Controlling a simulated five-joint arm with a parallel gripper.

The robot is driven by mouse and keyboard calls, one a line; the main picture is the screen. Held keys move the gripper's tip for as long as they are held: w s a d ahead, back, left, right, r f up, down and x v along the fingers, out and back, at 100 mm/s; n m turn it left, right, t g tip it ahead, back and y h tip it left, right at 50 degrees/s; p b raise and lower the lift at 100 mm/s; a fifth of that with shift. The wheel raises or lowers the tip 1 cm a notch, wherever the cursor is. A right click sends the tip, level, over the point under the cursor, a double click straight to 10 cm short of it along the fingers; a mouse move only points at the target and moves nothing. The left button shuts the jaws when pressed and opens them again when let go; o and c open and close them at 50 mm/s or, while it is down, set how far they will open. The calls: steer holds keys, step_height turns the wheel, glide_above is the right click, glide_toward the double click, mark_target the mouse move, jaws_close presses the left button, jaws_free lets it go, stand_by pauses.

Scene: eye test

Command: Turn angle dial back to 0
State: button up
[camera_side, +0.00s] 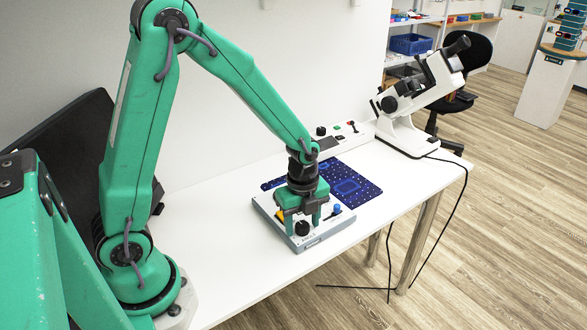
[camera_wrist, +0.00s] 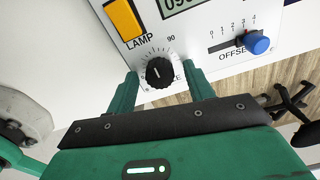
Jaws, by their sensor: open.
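A white-and-grey control box (camera_side: 322,237) lies on the white table, and its panel shows in the wrist view (camera_wrist: 205,38). The angle dial (camera_wrist: 159,73) is a black ribbed knob inside a ring of scale marks with 90 printed above. Its lettering below is partly hidden. The dial also shows in the side view (camera_side: 302,229). My gripper (camera_wrist: 161,71) is open, with one green finger on each side of the dial. I cannot tell whether the fingers touch it. In the side view my gripper (camera_side: 303,221) points down over the box. The display (camera_wrist: 182,5) is cut off, its digits only partly visible.
An orange LAMP switch (camera_wrist: 125,18) is above left of the dial. The OFFSET slider with a blue knob (camera_wrist: 257,43) is to the right. A blue patterned mat (camera_side: 362,187) lies behind the box, and a white microscope (camera_side: 405,128) stands at the table's far end.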

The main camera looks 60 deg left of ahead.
steer(key=c, duration=1)
steer(key=shift+o, duration=0.2)
steer(key=shift+n, duration=0.4)
steer(key=n, duration=0.3)
steer(key=shift+n, duration=0.3)
steer(key=n, duration=0.4)
steer(key=shift+n, duration=0.3)
steer(key=n, duration=0.8)
steer(key=shift+n, duration=0.3)
